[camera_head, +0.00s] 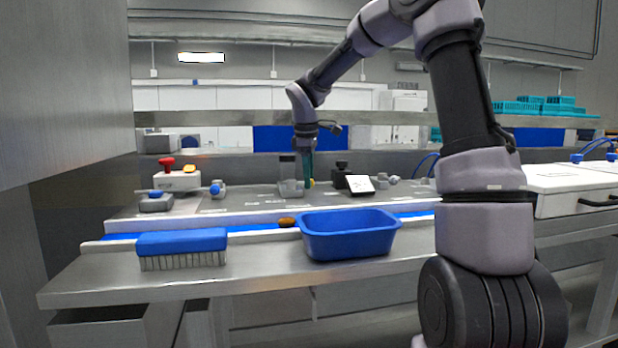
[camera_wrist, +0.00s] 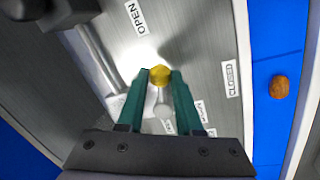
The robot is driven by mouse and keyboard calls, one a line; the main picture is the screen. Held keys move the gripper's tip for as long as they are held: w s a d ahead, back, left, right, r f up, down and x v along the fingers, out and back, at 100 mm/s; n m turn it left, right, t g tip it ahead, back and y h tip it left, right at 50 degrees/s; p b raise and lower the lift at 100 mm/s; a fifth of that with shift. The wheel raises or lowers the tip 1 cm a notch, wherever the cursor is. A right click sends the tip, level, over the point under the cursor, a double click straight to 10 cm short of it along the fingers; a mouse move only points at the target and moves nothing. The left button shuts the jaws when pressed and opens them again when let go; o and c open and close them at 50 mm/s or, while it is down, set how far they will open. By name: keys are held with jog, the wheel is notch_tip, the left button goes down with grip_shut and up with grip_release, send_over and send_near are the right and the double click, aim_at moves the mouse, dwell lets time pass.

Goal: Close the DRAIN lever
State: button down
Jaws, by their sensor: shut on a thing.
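My gripper (camera_head: 308,183) points down at the metal panel behind the belt, its teal fingers shut on a yellow lever knob (camera_wrist: 160,75). The knob sits between the fingertips in the wrist view, with a round grey part just below it. An OPEN label (camera_wrist: 137,15) lies up and left of the knob, and a CLOSED label (camera_wrist: 232,78) lies to its right. The knob is between the two labels. I cannot read a DRAIN label; small text beside the fingers is partly hidden.
A blue belt (camera_wrist: 273,62) runs along the panel with a brown date (camera_wrist: 279,87) on it. In front are a blue tub (camera_head: 345,238) and a blue brush (camera_head: 182,243). A red-knobbed device (camera_head: 177,180) and a blue-knobbed fitting (camera_head: 216,189) stand left.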

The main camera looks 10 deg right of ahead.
jog(key=m, duration=0.1)
jog(key=s+a+m, duration=0.1)
jog(key=m, duration=0.1)
jog(key=shift+s+m+h, duration=0.25)
jog(key=shift+m+h, duration=0.05)
jog(key=m, duration=0.1)
jog(key=s+a+m+g, duration=0.1)
jog(key=m, duration=0.1)
jog(key=shift+m, duration=0.3)
jog(key=m, duration=0.1)
jog(key=a+m, duration=0.1)
jog(key=m, duration=0.1)
jog(key=shift+s+a+m+g+h, duration=0.3)
jog(key=shift+s, duration=0.05)
jog(key=shift+s+a+m+g, duration=0.15)
jog(key=shift+a+m, duration=0.25)
jog(key=shift+m, duration=0.6)
jog(key=shift+w+a+m+g, duration=0.1)
jog(key=shift+a+m+g, duration=0.25)
jog(key=shift+m, duration=0.65)
jog(key=c, duration=0.6)
grip_release()
